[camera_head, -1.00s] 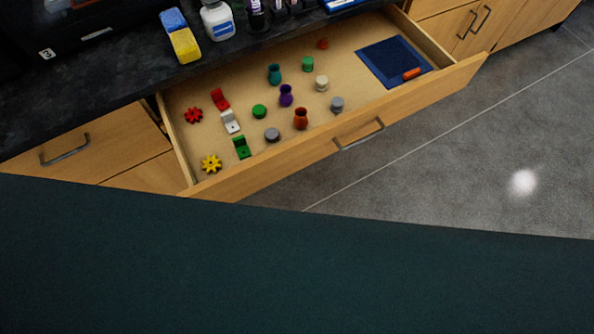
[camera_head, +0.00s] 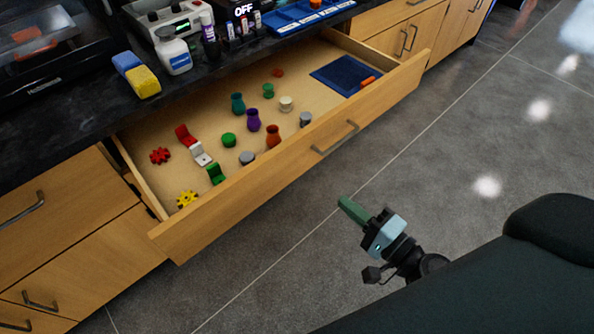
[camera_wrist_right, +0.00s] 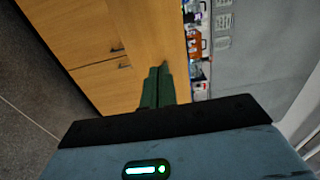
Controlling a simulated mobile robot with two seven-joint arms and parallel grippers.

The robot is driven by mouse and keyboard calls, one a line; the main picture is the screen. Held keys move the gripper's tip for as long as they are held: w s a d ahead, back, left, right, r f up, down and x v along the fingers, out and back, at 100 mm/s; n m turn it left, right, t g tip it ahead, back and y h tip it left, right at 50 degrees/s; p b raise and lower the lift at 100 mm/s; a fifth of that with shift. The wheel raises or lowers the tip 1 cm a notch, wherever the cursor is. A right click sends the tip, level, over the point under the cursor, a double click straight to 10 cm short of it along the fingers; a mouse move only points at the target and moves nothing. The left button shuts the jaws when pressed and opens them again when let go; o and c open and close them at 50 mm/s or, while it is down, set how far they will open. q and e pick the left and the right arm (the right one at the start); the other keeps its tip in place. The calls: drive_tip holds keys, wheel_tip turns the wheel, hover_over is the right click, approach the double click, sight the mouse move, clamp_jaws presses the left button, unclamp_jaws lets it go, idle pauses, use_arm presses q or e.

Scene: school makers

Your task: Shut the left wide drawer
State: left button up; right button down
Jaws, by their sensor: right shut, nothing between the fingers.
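The wide drawer (camera_head: 260,182) stands pulled well out under the dark counter in the head view. Its wooden front carries a grey bar handle (camera_head: 336,140). Inside lie small coloured parts, including a red gear (camera_head: 160,156), a yellow gear (camera_head: 187,198), a purple vase (camera_head: 253,120) and a blue tray (camera_head: 338,73). My right gripper (camera_head: 343,203) is in front of the drawer, apart from its front, over the floor in the picture. Its green fingers are shut and empty, also in the right wrist view (camera_wrist_right: 157,88). My left gripper is not in view.
The counter above holds a yellow-blue sponge (camera_head: 137,75), a white bottle (camera_head: 172,52) and a blue tray (camera_head: 305,15). Closed drawers (camera_head: 60,200) are at left and more cabinets at right. The grey floor (camera_head: 450,130) before the drawer is clear. The wrist view shows wooden cabinet fronts (camera_wrist_right: 85,30).

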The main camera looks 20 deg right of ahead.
sight(293, 160)
drive_tip(key=p+x, duration=0.3)
drive_tip(key=x, duration=0.9)
drive_tip(key=shift+w+a, duration=0.1)
drive_tip(key=shift+w, duration=0.2)
drive_tip(key=shift+w+a+f+p, duration=0.1)
drive_tip(key=shift+w+a+p, duration=0.2)
drive_tip(key=shift+w, duration=0.25)
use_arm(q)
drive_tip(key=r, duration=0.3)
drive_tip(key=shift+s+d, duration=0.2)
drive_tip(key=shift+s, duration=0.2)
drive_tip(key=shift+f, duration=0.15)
use_arm(e)
drive_tip(key=shift+w, duration=0.15)
